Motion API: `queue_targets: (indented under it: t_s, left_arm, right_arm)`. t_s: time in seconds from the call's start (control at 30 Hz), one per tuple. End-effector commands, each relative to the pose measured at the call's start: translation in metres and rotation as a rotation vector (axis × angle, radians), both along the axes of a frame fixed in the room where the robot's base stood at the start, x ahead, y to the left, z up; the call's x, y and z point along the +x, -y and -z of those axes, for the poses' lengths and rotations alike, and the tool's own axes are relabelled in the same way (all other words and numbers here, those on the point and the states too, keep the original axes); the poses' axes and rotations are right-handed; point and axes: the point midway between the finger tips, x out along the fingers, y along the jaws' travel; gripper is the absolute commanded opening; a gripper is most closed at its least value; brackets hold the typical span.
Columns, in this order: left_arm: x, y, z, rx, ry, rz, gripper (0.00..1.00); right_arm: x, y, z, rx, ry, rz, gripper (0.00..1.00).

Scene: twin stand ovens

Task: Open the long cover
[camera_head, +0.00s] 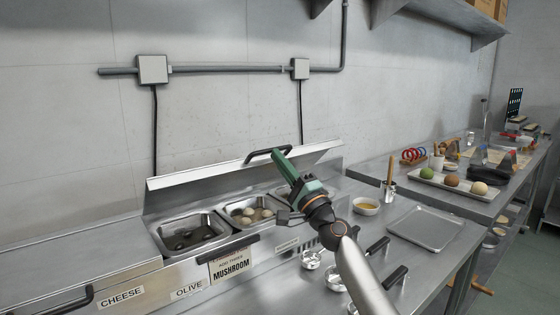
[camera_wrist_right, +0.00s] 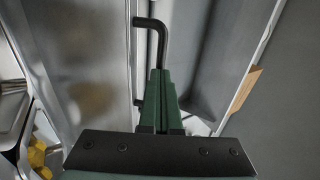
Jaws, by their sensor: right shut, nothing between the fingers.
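The long cover (camera_head: 205,174) is a steel panel with a black bar handle (camera_head: 257,155) on its top edge. It stands raised and tilted back near the wall, with the wells below it uncovered. My right gripper (camera_head: 276,154), with green fingers, is shut and empty. Its tips are at the right end of the handle in the head view; whether they touch it I cannot tell. In the right wrist view the shut fingers (camera_wrist_right: 160,75) point along the black handle (camera_wrist_right: 150,24), which is just beyond and beside the tips. My left gripper is not in view.
A well of dark pieces (camera_head: 187,234) and a well of pale pieces (camera_head: 249,214) lie open. A shut cover (camera_head: 70,270) is at left. A metal tray (camera_head: 428,228), a sauce bowl (camera_head: 366,206) and small bowls occupy the counter at right. Grey wall stands behind.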

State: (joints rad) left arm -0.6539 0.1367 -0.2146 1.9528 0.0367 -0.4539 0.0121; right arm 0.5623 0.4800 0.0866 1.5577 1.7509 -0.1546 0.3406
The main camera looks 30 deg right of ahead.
Motion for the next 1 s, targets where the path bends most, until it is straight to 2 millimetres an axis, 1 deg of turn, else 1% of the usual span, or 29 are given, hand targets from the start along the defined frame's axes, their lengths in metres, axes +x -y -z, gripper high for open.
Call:
queue_targets:
  t_s: [0.07,0.17,0.4,0.57,0.67,0.7,0.9,1.0]
  left_arm:
    - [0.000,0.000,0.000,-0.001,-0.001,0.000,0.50]
    - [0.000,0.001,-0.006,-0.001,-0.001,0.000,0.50]
    - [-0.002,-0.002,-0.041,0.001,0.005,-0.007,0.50]
    - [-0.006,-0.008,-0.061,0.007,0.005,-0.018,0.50]
    - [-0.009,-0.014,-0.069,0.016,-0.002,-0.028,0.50]
    - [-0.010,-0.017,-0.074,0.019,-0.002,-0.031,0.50]
    - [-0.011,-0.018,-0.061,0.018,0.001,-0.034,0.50]
    - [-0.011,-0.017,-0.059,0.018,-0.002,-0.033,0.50]
  right_arm:
    - [0.000,0.000,-0.001,0.000,0.001,0.000,0.00]
    - [0.001,0.000,-0.004,0.000,-0.004,0.000,0.00]
    - [0.009,-0.001,-0.019,-0.005,-0.053,-0.001,0.00]
    - [0.015,-0.001,-0.027,-0.007,-0.090,0.000,0.00]
    - [0.021,-0.001,-0.035,-0.008,-0.111,0.000,0.00]
    - [0.026,-0.002,-0.042,-0.009,-0.118,0.001,0.00]
    - [0.055,-0.004,-0.058,-0.007,-0.115,0.001,0.00]
    - [0.065,-0.005,-0.068,-0.007,-0.115,0.000,0.00]
